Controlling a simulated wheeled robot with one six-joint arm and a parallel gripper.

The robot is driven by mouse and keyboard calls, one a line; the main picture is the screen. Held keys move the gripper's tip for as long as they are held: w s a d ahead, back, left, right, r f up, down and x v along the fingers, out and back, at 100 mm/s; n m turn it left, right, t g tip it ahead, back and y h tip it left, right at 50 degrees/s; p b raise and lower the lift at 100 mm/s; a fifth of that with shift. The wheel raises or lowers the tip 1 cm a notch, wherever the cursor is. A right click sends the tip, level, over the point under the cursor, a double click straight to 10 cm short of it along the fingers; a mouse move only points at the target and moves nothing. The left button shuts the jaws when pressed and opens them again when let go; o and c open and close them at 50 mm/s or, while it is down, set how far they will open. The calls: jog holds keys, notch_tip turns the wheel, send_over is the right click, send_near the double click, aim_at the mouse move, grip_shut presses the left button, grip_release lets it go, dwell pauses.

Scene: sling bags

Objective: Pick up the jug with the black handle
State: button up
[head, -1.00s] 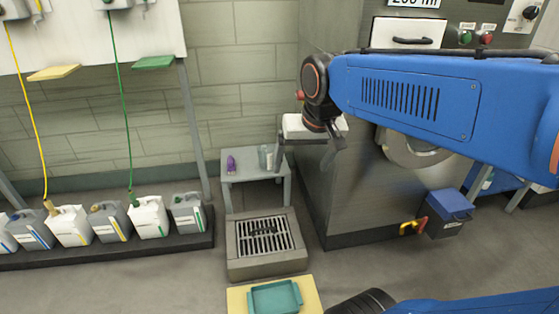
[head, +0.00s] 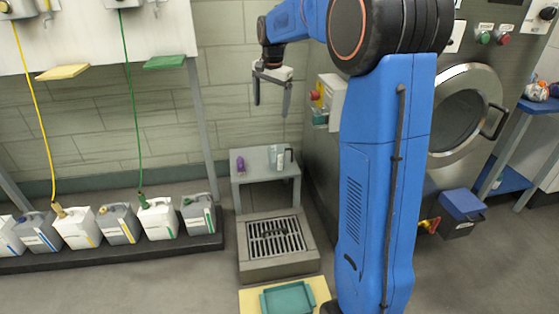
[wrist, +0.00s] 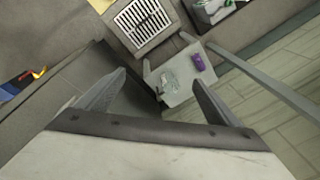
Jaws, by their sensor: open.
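A clear jug (head: 280,158) with a dark handle on its right stands on the right part of a small grey table (head: 250,153). It also shows in the wrist view, as a pale, see-through shape (wrist: 170,82) beyond and between my fingers. A second clear vessel may stand beside it; I cannot tell. A purple bottle (head: 240,163) stands on the left of the same table. My gripper (head: 271,97) is open and empty, well above the table, with its fingers pointing down. The wrist view shows both fingers apart (wrist: 158,80) with nothing between them.
A floor drain grate (head: 276,238) lies in front of the table, with a teal tray (head: 281,297) nearer. Several canisters (head: 117,223) line the left wall. A steel machine (head: 322,180) stands close to the table's right. A blue box (head: 461,207) is further right.

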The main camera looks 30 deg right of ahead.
jog(key=w+d+f+m+g, duration=0.1)
jog(key=w+d+f+m, duration=0.1)
jog(key=w+d+f, duration=0.45)
jog(key=w+d+f+m, duration=0.1)
jog(key=w+f+m, duration=0.25)
jog(key=w, duration=0.55)
jog(key=m+g, duration=0.1)
jog(key=m, duration=0.3)
send_over(279, 146)
jog(key=s+a, duration=0.2)
jog(key=s, duration=0.1)
notch_tip(279, 146, down, 15)
jog(key=f, duration=1.2)
jog(key=shift+d, duration=0.25)
jog(key=shift+s+d+f, duration=0.15)
jog(key=shift+f, duration=2.55)
jog(key=c, duration=1.2)
